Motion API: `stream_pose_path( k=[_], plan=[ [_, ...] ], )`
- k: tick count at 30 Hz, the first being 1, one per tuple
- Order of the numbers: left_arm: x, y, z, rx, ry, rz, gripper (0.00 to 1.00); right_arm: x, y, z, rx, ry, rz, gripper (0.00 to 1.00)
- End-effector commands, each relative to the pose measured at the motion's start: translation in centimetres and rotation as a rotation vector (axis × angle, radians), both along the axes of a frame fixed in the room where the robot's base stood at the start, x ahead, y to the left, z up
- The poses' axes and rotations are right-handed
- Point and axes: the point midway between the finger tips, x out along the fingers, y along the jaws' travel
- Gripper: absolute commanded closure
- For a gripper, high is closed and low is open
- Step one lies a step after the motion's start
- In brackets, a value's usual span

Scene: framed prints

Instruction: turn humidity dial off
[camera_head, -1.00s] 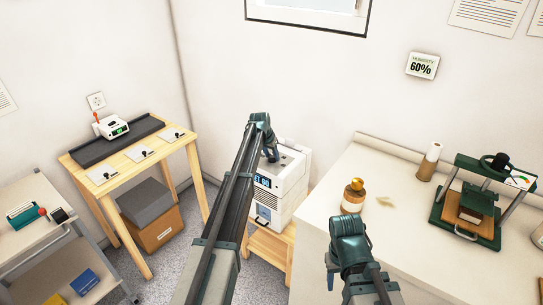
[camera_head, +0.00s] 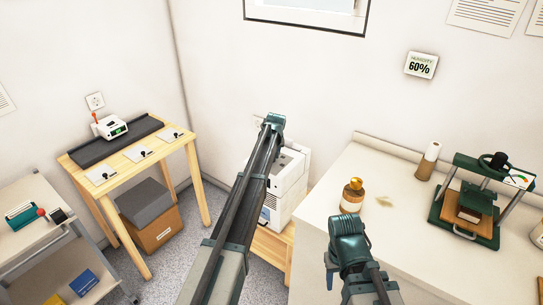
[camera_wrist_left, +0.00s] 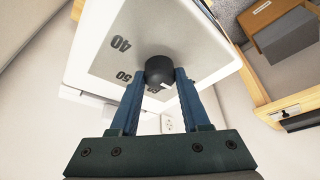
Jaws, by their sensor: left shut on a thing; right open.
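The white humidity unit (camera_head: 291,185) stands on a low wooden stand, partly covered by my left arm. In the left wrist view its top (camera_wrist_left: 190,35) carries a grey scale plate (camera_wrist_left: 110,60) with "40", "50" and a partly hidden number. The round black dial (camera_wrist_left: 159,70) with a small white mark sits between the fingers of my left gripper (camera_wrist_left: 158,80), which is shut on it. In the head view my left arm hides that gripper's fingers and the dial. My right gripper (camera_head: 330,277) is open, low at the front of the white counter.
The white counter (camera_head: 400,240) at right holds an amber bottle (camera_head: 352,196), a paper roll (camera_head: 428,161) and a green press (camera_head: 478,200). A wooden table (camera_head: 135,160) and a cart (camera_head: 40,235) stand at left.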

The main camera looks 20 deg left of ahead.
Motion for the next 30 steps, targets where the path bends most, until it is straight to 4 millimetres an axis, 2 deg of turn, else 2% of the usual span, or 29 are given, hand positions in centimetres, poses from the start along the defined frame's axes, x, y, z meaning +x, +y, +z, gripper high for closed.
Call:
stream_pose_path(
  k=[16, 17, 21, 22, 30],
  plan=[
    [-0.07, -0.02, -0.02, 0.000, 0.002, 0.025, 1.00, 0.00, 0.00, -0.01, 0.000, 0.000, 0.000, 0.50],
    [-0.07, -0.02, -0.03, 0.000, 0.002, 0.025, 0.52, 0.00, 0.00, -0.01, 0.000, 0.000, 0.000, 0.50],
    [-0.05, -0.02, -0.02, -0.001, 0.002, 0.025, 0.27, 0.00, 0.00, -0.01, 0.000, 0.000, 0.000, 0.50],
    [-0.05, -0.02, -0.02, -0.001, 0.002, 0.024, 0.23, 0.00, 0.00, -0.01, 0.000, 0.000, 0.000, 0.50],
    [-0.03, -0.02, 0.01, -0.001, 0.001, 0.024, 0.23, 0.00, 0.00, 0.02, 0.000, 0.000, 0.000, 0.50]
  ],
)
